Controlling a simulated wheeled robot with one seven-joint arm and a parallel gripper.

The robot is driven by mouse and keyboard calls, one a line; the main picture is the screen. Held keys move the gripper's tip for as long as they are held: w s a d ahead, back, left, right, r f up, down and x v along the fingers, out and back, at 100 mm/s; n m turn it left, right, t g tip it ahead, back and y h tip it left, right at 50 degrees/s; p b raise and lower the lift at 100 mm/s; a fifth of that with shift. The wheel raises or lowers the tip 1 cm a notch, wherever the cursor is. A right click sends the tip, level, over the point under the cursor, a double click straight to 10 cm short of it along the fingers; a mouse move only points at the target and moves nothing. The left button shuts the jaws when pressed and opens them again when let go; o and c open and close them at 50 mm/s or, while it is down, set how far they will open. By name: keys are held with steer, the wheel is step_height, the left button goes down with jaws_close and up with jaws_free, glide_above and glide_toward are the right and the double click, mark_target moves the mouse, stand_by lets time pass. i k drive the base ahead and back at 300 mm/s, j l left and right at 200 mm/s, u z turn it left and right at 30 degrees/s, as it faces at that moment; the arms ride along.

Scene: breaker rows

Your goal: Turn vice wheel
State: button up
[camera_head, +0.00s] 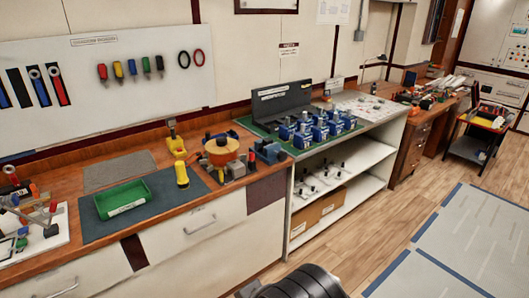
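Several small blue devices with silvery tops (318,127) stand in rows on a green mat on the white shelf unit. They are too small to tell whether they are vices. A dark blue and grey block (268,152), possibly a bench vice, sits at the wooden bench's right end. No vice wheel can be made out clearly on any of them. My gripper is not in view. A black rounded part (298,284) at the bottom edge appears to be part of my own arm, well in front of the bench and apart from these things.
On the wooden bench are a green tray (122,200), a yellow flashlight (182,175) and an orange round item (221,148). A black open case (281,98) stands behind the blue devices. A tool cart (480,132) is at right. The wooden floor (365,235) in front is clear.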

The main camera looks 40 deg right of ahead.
mark_target(282, 156)
steer(key=z, duration=1.25)
steer(key=i+l+u, duration=0.1)
steer(key=i+u, duration=0.3)
steer(key=i+l+u, duration=0.3)
steer(key=i+u, duration=0.15)
steer(key=i, duration=0.15)
steer(key=i+l+u, duration=0.85)
steer(key=l, duration=0.15)
